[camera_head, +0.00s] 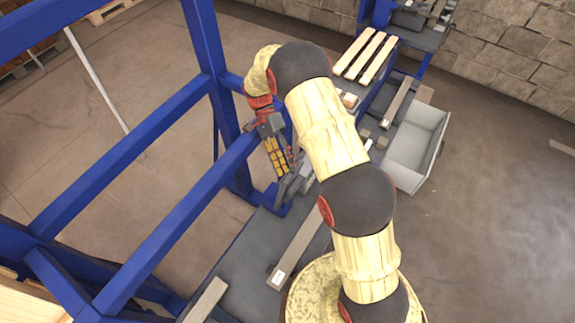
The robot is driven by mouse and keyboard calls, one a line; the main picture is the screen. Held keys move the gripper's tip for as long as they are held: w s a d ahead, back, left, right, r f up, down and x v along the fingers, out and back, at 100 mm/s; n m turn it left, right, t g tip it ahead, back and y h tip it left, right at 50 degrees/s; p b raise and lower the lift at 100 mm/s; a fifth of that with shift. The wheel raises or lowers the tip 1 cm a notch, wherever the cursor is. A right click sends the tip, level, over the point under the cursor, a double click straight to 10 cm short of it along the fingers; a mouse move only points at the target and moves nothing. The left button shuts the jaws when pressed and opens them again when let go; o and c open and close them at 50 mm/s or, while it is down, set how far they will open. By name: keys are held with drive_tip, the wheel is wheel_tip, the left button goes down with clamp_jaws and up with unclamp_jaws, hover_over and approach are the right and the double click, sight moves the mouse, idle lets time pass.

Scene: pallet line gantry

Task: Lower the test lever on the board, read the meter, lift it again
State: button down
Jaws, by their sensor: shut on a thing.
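My gripper (287,163) is at the end of my arm, left of the arm's middle links. It is shut at a small grey fixture (293,187) beside the blue gantry post, at the end of the dark bench. The fixture appears to be the board with the test lever. The lever is mostly hidden by the jaws, and its angle cannot be told. The meter's face and reading cannot be made out.
Blue gantry beams (190,215) run close on the left. A dark bench top (250,265) with loose wood strips lies below. A pale grey bin (411,160) and wooden slats (366,55) stand behind my arm.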

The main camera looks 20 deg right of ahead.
drive_tip(key=shift+s+a+f, duration=0.1)
drive_tip(key=shift+a+f, duration=0.1)
drive_tip(key=shift+f, duration=0.5)
drive_tip(key=c, duration=1.6)
unclamp_jaws()
drive_tip(key=shift+c, duration=0.2)
drive_tip(key=shift+w+a, duration=0.1)
drive_tip(key=shift+w, duration=0.1)
drive_tip(key=shift+r, duration=0.1)
drive_tip(key=shift+r, duration=0.1)
